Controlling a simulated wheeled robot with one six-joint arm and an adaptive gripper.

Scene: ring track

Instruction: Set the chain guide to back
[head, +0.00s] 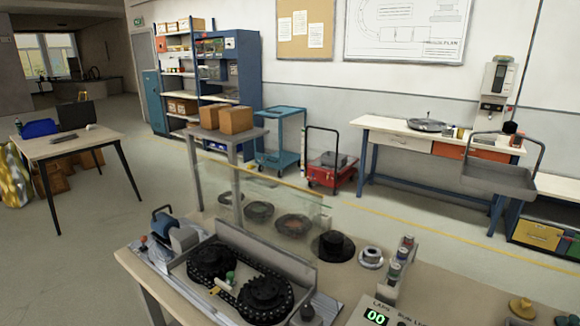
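The ring track unit sits on the near bench, with two black sprockets and a dark chain looped around them. The rear-left sprocket (211,260) and the front-right sprocket (265,295) lie inside a grey metal frame (268,263). Between them stands a small green knob (230,277) beside a yellow piece (222,287); these look like the chain guide, but I cannot be sure. I cannot read the guide's position at this size. My gripper is not in view.
A clear panel (275,190) stands behind the track. A counter box (376,317) shows green "00" at the front right. Black and silver round parts (333,246) and small jars stand on the bench.

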